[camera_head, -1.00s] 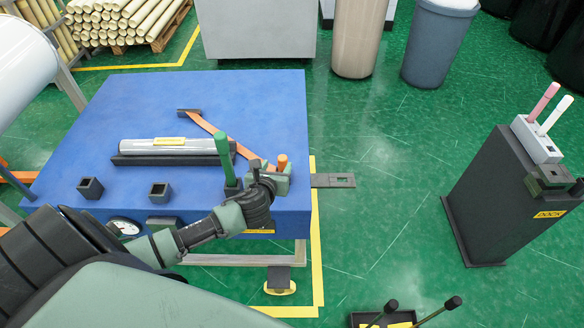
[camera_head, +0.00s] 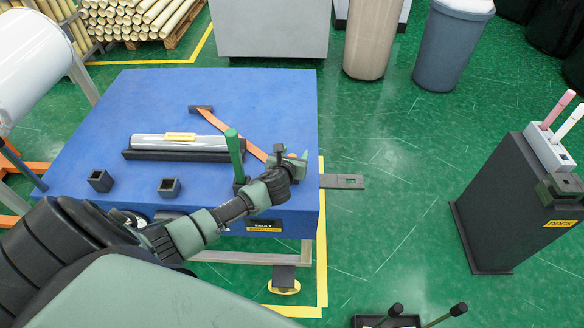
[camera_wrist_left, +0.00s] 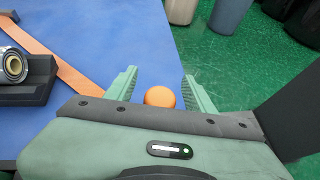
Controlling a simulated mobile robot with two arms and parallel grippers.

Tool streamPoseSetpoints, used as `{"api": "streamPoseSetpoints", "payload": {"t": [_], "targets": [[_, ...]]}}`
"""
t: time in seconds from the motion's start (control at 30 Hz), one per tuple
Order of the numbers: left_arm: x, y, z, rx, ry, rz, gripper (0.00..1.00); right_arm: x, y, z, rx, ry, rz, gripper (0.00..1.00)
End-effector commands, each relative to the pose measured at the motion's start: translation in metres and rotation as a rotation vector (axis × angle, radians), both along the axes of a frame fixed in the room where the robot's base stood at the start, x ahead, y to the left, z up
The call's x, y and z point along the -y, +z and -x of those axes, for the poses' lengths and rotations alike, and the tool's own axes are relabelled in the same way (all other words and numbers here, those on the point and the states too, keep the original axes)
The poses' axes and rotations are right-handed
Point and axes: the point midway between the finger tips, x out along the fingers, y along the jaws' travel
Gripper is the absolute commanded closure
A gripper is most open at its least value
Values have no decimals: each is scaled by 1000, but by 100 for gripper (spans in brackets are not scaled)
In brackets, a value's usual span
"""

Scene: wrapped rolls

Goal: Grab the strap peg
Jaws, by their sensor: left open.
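The strap peg (camera_wrist_left: 160,97) shows its round orange top between the two green fingers of my left gripper in the left wrist view. My left gripper (camera_wrist_left: 160,78) is open, with a gap visible on both sides of the peg. In the head view my left gripper (camera_head: 292,158) is at the right front corner of the blue table and largely hides the peg. The orange strap (camera_head: 235,133) runs across the table top from a dark block (camera_head: 201,108) towards the gripper. My right gripper is not in view.
A green peg (camera_head: 234,152) stands upright just left of my gripper. A wrapped roll (camera_head: 180,141) lies in a dark cradle on the blue table (camera_head: 110,110). Two empty dark sockets (camera_head: 100,181) (camera_head: 169,187) are near the front edge. A dark dock (camera_head: 500,210) stands at right.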

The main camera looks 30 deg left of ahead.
Motion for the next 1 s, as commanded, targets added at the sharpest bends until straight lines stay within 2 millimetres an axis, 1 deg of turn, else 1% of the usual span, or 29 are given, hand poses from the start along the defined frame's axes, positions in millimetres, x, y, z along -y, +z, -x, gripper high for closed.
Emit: {"api": "streamPoseSetpoints", "payload": {"t": [0.03,0.07,0.1,0.17,0.2,0.23,0.53,0.67,0.77,0.87,0.97,1.0], "targets": [[0,0,0,0,0,0,46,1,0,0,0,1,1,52],[0,0,0,0,0,0,54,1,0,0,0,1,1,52],[0,0,0,0,0,0,65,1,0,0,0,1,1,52],[0,0,0,0,0,0,82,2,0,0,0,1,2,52],[0,0,0,0,0,0,93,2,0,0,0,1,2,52],[0,0,0,0,0,0,100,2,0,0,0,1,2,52],[0,1,0,1,0,0,100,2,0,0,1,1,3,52],[-1,7,0,3,1,-1,100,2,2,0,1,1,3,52],[-1,17,-1,5,1,-1,100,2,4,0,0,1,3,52],[-1,32,-1,5,-1,-2,100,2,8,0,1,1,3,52],[-1,53,-1,7,-1,-3,100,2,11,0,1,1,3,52],[-1,63,-1,6,-1,-3,100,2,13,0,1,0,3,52]]}}
